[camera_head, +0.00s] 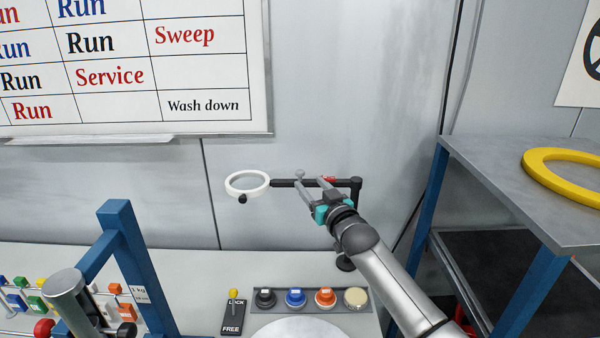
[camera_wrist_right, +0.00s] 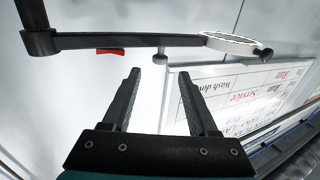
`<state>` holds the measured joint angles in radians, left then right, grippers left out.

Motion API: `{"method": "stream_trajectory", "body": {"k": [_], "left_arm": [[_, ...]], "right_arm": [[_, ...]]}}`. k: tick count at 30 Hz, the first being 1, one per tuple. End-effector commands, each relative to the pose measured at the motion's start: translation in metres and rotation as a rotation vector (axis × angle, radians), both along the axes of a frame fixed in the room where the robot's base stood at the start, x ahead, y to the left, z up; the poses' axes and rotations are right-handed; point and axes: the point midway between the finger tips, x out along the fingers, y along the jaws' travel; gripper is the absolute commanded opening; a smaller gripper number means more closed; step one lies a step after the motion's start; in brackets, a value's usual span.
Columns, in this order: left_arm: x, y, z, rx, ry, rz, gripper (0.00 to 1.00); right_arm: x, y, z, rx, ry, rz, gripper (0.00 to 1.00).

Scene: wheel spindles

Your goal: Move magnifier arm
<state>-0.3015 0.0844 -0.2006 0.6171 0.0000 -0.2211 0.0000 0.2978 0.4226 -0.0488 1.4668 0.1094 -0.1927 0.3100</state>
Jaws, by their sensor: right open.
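The magnifier has a white ring lens (camera_head: 247,184) on a dark horizontal arm (camera_head: 286,183) with a red piece (camera_head: 329,180), joined to a dark post (camera_head: 355,192) at the right. My right gripper (camera_head: 311,181) is at this arm, its fingers apart with nothing held. In the right wrist view the magnifier arm (camera_wrist_right: 135,41) crosses just beyond the fingertips of the open gripper (camera_wrist_right: 160,74). The lower post is partly hidden by my right arm. My left gripper is not in view.
A control strip with several round knobs (camera_head: 296,298) and a lock lever (camera_head: 233,300) lies on the bench below. A blue frame (camera_head: 125,245) stands at left, a blue-legged shelf (camera_head: 510,180) with a yellow ring (camera_head: 545,160) at right. A whiteboard (camera_head: 200,75) hangs behind.

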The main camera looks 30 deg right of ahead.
Motion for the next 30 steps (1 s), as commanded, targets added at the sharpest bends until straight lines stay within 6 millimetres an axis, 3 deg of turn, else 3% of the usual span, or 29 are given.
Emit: {"method": "stream_trajectory", "body": {"k": [5,18,30], "left_arm": [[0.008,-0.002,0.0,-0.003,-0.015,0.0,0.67],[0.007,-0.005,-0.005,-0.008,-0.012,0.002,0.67],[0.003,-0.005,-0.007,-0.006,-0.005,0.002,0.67]], "right_arm": [[0.022,-0.001,0.001,0.001,-0.001,0.0,0.59],[0.066,-0.003,0.0,0.001,0.0,0.001,0.59],[0.077,-0.004,0.0,0.001,0.0,0.001,0.59]]}}
